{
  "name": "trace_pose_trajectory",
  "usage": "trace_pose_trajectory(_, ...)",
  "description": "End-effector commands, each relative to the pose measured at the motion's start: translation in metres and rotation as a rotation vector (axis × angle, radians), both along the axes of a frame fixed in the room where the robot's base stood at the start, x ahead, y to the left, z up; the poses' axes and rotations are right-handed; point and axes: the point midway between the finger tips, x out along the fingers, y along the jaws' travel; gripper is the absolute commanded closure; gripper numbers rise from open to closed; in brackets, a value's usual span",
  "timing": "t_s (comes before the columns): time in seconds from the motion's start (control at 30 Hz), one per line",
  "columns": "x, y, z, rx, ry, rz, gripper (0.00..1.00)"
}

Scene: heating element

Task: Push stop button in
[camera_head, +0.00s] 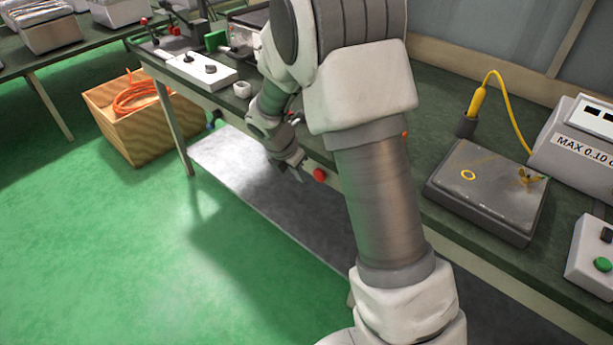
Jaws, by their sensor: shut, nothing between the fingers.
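A round red button (320,174), which looks like the stop button, is at the front side of the green workbench, below its top edge. My gripper (299,174) is just left of the red button, with its fingers shut and empty, pointing down and toward the right. A small gap seems to show between the fingertips and the button, but I cannot tell their distance in depth. My arm covers the middle of the picture and hides part of the bench around the button.
A grey lower shelf (240,175) runs under the bench. A wooden crate with orange cable (135,98) stands on the green floor. On the bench are a white switch box (203,70), a dark grey plate (485,195) and a box with a green button (602,264).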

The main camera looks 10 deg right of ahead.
Motion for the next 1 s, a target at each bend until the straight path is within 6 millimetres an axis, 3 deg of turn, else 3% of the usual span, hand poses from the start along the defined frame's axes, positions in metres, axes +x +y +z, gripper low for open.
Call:
trace_pose_trajectory(0.1,-0.005,0.008,0.026,0.001,-0.001,0.002,1.0)
trace_pose_trajectory(0.3,-0.011,0.015,0.044,0.0,0.002,0.001,1.0)
trace_pose_trajectory(0.9,-0.012,0.017,0.048,0.001,0.002,0.0,1.0)
trace_pose_trajectory(1.0,-0.015,0.015,0.058,0.012,-0.013,-0.033,1.0)
